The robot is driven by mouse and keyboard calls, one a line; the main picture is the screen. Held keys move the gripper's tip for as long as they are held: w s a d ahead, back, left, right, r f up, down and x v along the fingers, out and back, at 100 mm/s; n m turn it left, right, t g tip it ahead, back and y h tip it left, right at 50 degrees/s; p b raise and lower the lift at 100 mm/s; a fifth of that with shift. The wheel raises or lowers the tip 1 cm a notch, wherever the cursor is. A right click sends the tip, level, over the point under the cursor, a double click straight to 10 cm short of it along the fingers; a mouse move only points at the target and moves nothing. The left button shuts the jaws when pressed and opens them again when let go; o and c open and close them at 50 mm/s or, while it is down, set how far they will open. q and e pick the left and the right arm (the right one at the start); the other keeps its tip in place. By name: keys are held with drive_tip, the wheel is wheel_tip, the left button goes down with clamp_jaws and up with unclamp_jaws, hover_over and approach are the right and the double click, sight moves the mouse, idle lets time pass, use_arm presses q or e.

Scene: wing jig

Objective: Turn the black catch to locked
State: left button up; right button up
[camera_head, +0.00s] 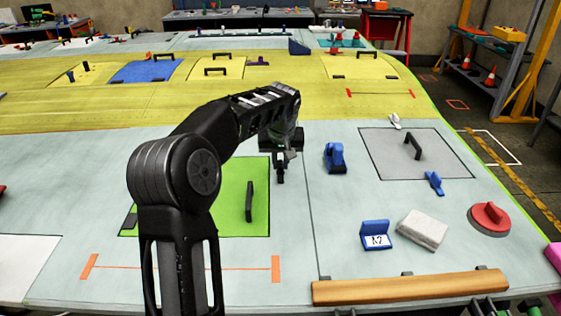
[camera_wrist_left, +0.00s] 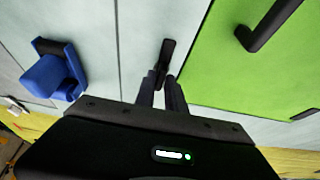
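The black catch (camera_wrist_left: 168,50) is a small dark bar on the pale surface beside the edge of the green panel (camera_wrist_left: 270,65). In the head view, the dark piece under my left gripper (camera_head: 281,165) appears to be this catch (camera_head: 280,177), beside the green panel (camera_head: 232,205). In the left wrist view, my left gripper (camera_wrist_left: 160,80) has its two fingertips close together at the catch's near end, which lies between or just beyond them. I cannot tell whether they grip it. My right gripper is in neither view.
A blue clamp-like block (camera_head: 335,158) stands right of the gripper and also shows in the left wrist view (camera_wrist_left: 55,72). The green panel has an upright black handle (camera_head: 249,202). Further right are a grey panel (camera_head: 440,160), a pale block (camera_head: 423,229) and a red disc (camera_head: 489,218).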

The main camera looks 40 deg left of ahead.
use_arm(q)
clamp_jaws()
drive_tip(key=shift+m, duration=0.3)
drive_tip(key=m, duration=0.1)
drive_tip(key=m+h, duration=0.1)
drive_tip(key=m, duration=0.1)
drive_tip(key=shift+s+a+t, duration=0.1)
drive_tip(key=shift+a+t, duration=0.1)
drive_tip(key=shift+t, duration=0.2)
drive_tip(key=m+h, duration=0.1)
drive_tip(key=m, duration=0.1)
drive_tip(key=m+p, duration=0.1)
drive_tip(key=m, duration=0.1)
drive_tip(key=shift+a+m+h, duration=0.2)
drive_tip(key=shift+m+h, duration=0.1)
drive_tip(key=shift+h, duration=0.1)
drive_tip(key=m+h+p, duration=0.1)
drive_tip(key=m, duration=0.3)
drive_tip(key=shift+a+h, duration=0.15)
drive_tip(key=shift+h, duration=0.25)
drive_tip(key=shift+a+m+g+h, duration=0.1)
drive_tip(key=shift+m+g+h, duration=0.45)
drive_tip(key=shift+m, duration=1.55)
